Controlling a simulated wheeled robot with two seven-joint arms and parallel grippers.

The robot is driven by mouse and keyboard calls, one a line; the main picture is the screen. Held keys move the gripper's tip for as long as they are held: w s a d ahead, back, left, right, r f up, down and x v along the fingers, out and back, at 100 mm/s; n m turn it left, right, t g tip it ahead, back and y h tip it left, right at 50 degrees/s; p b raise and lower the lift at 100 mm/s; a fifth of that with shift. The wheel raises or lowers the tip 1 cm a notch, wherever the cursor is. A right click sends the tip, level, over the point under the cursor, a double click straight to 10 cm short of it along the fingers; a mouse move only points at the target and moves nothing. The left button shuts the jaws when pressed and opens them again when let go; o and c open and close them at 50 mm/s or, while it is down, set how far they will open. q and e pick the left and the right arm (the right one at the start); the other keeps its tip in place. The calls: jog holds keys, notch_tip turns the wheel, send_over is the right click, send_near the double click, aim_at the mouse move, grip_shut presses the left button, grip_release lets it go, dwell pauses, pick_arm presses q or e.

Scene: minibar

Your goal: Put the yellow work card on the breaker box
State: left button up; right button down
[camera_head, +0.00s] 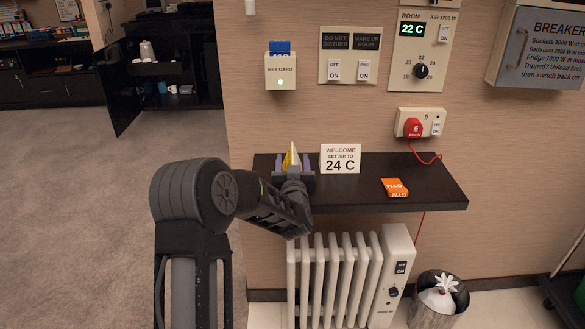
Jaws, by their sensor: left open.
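The yellow work card (291,157) shows as a small yellow and white piece standing near the left end of the dark wall shelf. My left gripper (293,164) is at the shelf, with its purple fingers open on either side of the card. My gripper hides the card's lower part, and I cannot tell whether the fingers touch it. The breaker box (508,43) is a grey box with a handle and printed text, high on the wall at the far right. My right gripper is out of view.
The dark shelf (440,195) holds a white welcome sign (340,159) just right of my gripper and an orange packet (395,188). A red plug (412,128) with a cord is above it. A white radiator (335,275) and a bin (438,300) stand below.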

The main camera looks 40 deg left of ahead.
pick_arm(q)
jog(key=shift+c, duration=0.3)
grip_shut()
dwell(0.3)
